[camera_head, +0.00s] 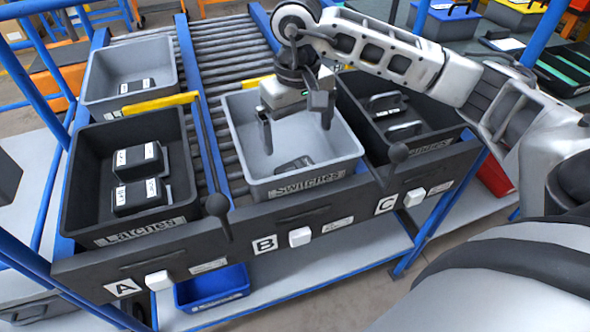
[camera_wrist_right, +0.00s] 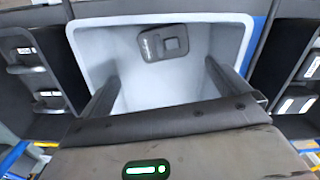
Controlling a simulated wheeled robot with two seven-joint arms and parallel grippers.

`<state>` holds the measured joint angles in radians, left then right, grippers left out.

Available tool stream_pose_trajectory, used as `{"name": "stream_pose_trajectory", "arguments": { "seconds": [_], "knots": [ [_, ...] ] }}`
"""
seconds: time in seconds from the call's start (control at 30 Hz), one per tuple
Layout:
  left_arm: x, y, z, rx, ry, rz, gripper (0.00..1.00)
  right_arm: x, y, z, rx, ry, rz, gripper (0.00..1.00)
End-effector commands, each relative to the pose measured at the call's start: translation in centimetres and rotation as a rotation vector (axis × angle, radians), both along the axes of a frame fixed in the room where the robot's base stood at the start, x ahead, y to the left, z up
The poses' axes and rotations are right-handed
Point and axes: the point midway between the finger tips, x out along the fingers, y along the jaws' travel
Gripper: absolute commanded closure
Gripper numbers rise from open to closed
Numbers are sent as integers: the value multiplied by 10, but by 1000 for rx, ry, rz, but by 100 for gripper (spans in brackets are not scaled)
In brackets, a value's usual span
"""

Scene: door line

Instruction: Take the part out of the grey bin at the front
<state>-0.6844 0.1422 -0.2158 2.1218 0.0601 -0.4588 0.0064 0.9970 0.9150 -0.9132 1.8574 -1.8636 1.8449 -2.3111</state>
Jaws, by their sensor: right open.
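The grey bin (camera_head: 306,183), labelled "Switches", sits at the front in lane B. A dark part (camera_head: 292,164) lies on its floor near the front wall. In the right wrist view the same part (camera_wrist_right: 163,44) shows with a square button, near the bin's wall, beyond the fingertips. My right gripper (camera_head: 297,128) is open and empty, pointing down into the grey bin (camera_wrist_right: 150,20) above the part. In the wrist view its two fingers (camera_wrist_right: 162,75) stand apart with the part between and past them. My left gripper is not in view.
A black bin (camera_head: 70,215) labelled "Latches" with dark parts stands at left, and another black bin (camera_head: 440,130) with parts stands at right. A grey bin (camera_head: 100,90) stands behind the left one. A dark front rail with knobbed levers (camera_head: 217,205) runs before the bins.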

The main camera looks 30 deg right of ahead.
Motion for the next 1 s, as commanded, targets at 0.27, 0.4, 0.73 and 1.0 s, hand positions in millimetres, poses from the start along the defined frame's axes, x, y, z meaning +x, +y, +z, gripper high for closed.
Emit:
{"name": "stream_pose_trajectory", "arguments": {
  "seconds": [0.27, 0.4, 0.73, 1.0],
  "knots": [
    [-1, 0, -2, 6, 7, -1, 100, 0, 0, -42, 2, 2, 0, 0],
    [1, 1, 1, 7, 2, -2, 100, 0, 1, -50, 2, 2, 0, 0],
    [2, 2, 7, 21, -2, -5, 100, 1, 7, -93, 3, 2, -1, 0],
    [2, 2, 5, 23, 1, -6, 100, 2, 6, -98, 2, -1, -1, 0]
  ]
}}
